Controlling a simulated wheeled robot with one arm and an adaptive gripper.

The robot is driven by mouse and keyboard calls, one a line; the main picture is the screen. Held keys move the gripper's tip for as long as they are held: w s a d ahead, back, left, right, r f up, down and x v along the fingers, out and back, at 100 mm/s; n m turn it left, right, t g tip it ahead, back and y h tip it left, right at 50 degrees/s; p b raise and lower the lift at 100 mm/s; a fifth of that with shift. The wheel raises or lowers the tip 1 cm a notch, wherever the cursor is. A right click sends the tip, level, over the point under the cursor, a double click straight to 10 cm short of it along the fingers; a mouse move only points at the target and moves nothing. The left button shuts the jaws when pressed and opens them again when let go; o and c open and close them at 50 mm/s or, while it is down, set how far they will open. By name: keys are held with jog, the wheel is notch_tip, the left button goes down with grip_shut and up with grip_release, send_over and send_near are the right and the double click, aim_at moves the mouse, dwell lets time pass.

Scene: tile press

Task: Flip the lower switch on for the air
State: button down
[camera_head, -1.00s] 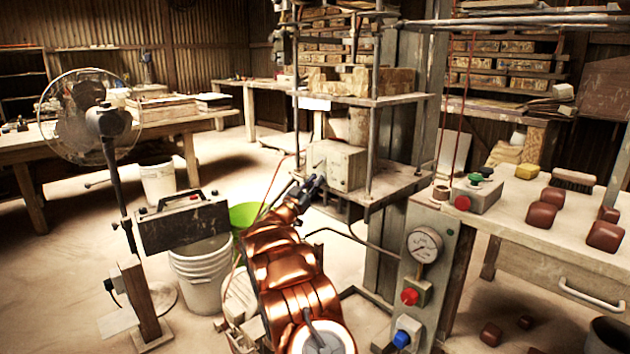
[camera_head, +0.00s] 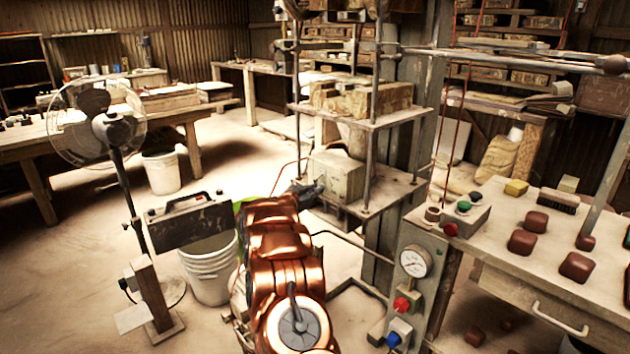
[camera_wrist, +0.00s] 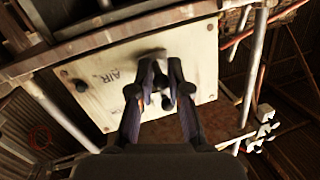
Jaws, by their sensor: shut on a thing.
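I cannot tell the lever's position.
The press's shelves and upright rods surround the box closely.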

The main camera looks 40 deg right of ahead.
jog(key=r+p, duration=0.1)
jog(key=p, duration=0.2)
jog(key=shift+y, duration=0.4)
jog(key=shift+p, duration=0.3)
jog(key=shift+f+y+p, duration=0.1)
jog(key=shift+y+p, duration=0.2)
jog(key=shift+p, duration=0.35)
jog(key=c, duration=1.1)
grip_release()
jog(key=v, duration=1.2)
